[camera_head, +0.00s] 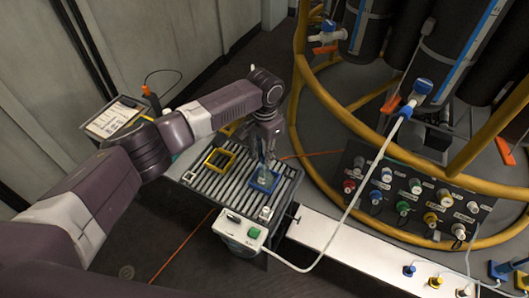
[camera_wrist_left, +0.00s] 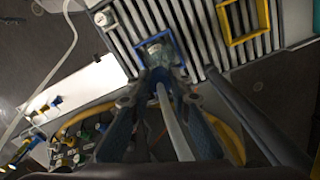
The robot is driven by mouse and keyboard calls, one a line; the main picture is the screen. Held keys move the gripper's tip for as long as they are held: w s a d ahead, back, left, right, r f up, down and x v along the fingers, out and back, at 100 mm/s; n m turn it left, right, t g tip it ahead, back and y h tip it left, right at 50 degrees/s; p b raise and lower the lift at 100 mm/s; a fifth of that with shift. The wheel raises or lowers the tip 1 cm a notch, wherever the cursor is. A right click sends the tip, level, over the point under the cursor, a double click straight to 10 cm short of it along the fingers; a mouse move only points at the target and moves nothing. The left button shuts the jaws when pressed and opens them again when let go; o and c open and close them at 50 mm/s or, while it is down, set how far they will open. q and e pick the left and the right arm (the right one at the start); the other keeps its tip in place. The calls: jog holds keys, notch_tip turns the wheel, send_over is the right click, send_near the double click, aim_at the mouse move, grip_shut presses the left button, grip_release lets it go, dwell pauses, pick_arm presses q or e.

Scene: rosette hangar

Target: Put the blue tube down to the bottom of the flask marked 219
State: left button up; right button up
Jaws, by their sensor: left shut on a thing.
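My left gripper (camera_head: 264,150) is above the slatted table, directly over the blue square frame (camera_head: 263,182). It is shut on a slim pale tube (camera_wrist_left: 174,120), which runs between the fingers in the left wrist view; its blue colour is not clear. A clear flask (camera_wrist_left: 176,56) stands at the blue frame (camera_wrist_left: 143,47), just beyond the fingertips. The fingers partly hide the flask, and I cannot read 219 on it. I cannot tell whether the tube's lower end is inside the flask neck or how deep. My right gripper is out of view.
A yellow square frame (camera_head: 219,160) lies on the slatted table (camera_head: 207,180), left of the blue one. A white box (camera_head: 240,230) with a green-topped part and a pale hose is at the front edge. The yellow-railed machine (camera_head: 310,75) and connector panel (camera_head: 410,190) stand right.

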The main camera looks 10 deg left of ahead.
pick_arm(q)
jog(key=o, duration=1)
jog(key=shift+c, duration=0.2)
jog(key=shift+o, duration=0.4)
jog(key=o, duration=0.5)
jog(key=shift+c, duration=0.2)
jog(key=shift+r+p, duration=3)
